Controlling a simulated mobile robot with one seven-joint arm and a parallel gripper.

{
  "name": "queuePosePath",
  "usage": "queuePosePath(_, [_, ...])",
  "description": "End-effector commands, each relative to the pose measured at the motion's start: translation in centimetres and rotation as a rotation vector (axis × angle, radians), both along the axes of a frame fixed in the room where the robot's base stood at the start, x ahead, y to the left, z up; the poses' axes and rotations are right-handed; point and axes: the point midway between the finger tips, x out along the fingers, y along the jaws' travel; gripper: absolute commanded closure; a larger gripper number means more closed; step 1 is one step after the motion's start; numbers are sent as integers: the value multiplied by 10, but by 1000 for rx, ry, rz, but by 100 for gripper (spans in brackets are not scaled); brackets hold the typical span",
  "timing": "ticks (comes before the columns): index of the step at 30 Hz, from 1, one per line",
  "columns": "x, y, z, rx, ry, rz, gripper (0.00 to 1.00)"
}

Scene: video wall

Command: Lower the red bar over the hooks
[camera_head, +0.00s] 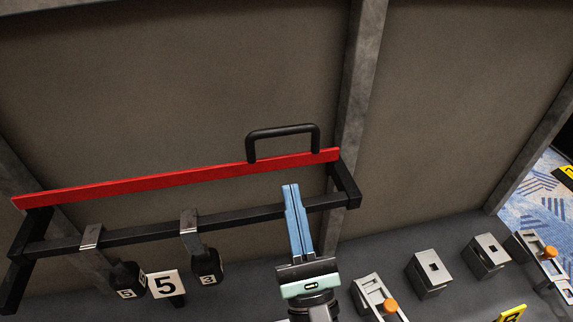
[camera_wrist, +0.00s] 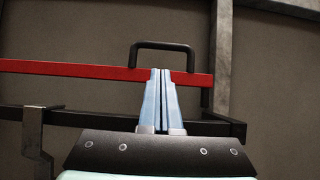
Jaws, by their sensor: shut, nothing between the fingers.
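The long red bar (camera_head: 180,178) lies across the top of a black frame (camera_head: 262,213) and has a black U-shaped handle (camera_head: 283,131) near its right end. Two metal hooks, the left hook (camera_head: 91,237) and the right hook (camera_head: 189,221), hang over the frame's front rail. My gripper (camera_head: 290,186) is shut and empty, in front of the frame's right part and below the handle in the picture. In the wrist view, the closed blue fingers (camera_wrist: 161,72) overlap the red bar (camera_wrist: 70,69) just under the handle (camera_wrist: 163,45). Whether they touch the bar cannot be told.
Metal blocks (camera_head: 429,273) and orange-knobbed latches (camera_head: 375,299) stand on the right. The brown wall panel (camera_head: 180,80) behind the bar is bare.

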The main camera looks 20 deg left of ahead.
Motion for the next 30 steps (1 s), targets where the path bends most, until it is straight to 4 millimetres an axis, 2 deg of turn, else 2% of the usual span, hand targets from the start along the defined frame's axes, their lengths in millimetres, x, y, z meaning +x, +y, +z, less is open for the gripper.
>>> queuePosePath(9, [39,27,38,2,-2,3,100])
queuePosePath(15, [57,39,50,2,1,2,100])
queuePosePath(30, [63,43,52,2,1,0,100])
